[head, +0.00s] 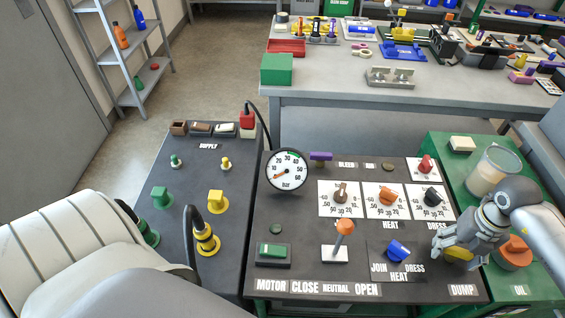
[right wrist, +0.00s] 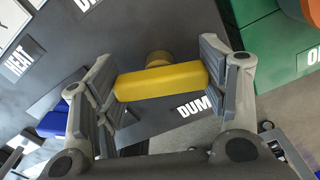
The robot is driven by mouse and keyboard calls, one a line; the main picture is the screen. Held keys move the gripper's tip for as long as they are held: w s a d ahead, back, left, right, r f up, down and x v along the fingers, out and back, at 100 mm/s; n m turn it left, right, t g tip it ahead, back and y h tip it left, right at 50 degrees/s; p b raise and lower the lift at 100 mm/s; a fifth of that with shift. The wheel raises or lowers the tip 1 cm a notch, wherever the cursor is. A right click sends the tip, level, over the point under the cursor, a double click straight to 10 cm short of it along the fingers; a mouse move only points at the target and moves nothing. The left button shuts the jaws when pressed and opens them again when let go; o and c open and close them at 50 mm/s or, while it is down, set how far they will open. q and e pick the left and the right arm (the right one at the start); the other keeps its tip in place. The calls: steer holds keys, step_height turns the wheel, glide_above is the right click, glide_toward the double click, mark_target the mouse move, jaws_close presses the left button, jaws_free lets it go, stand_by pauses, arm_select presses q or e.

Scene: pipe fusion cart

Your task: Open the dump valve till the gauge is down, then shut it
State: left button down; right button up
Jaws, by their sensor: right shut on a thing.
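The dump valve has a yellow bar handle (head: 459,254), mostly hidden by my gripper in the head view, above the DUMP label (head: 462,290). In the right wrist view the yellow handle (right wrist: 160,82) spans crosswise between the fingers, with its round stem behind it. My right gripper (head: 456,249) is shut on this handle, a finger at each end. The round white pressure gauge (head: 288,170) stands at the panel's upper left. Its orange needle points to the lower left, on the low side of the scale. My left gripper is out of view.
On the panel are an orange-knobbed lever (head: 344,228), a blue knob (head: 398,250) and several dial knobs. A green cabinet with an orange OIL knob (head: 514,251) stands close right of my gripper. The supply panel (head: 190,245) lies left. A cluttered table (head: 335,95) stands behind.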

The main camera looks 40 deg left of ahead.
steer(key=shift+s+a+f+n, duration=0.15)
steer(key=shift+f+n, duration=0.1)
steer(key=shift+n, duration=0.15)
steer(key=shift+r, duration=0.1)
steer(key=shift+n+b, duration=0.6)
steer(key=shift+b, duration=0.05)
steer(key=shift+n+b, duration=0.3)
steer(key=shift+n, duration=0.7)
steer(key=o, duration=1.2)
steer(key=shift+r, duration=0.1)
steer(key=shift+r, duration=0.1)
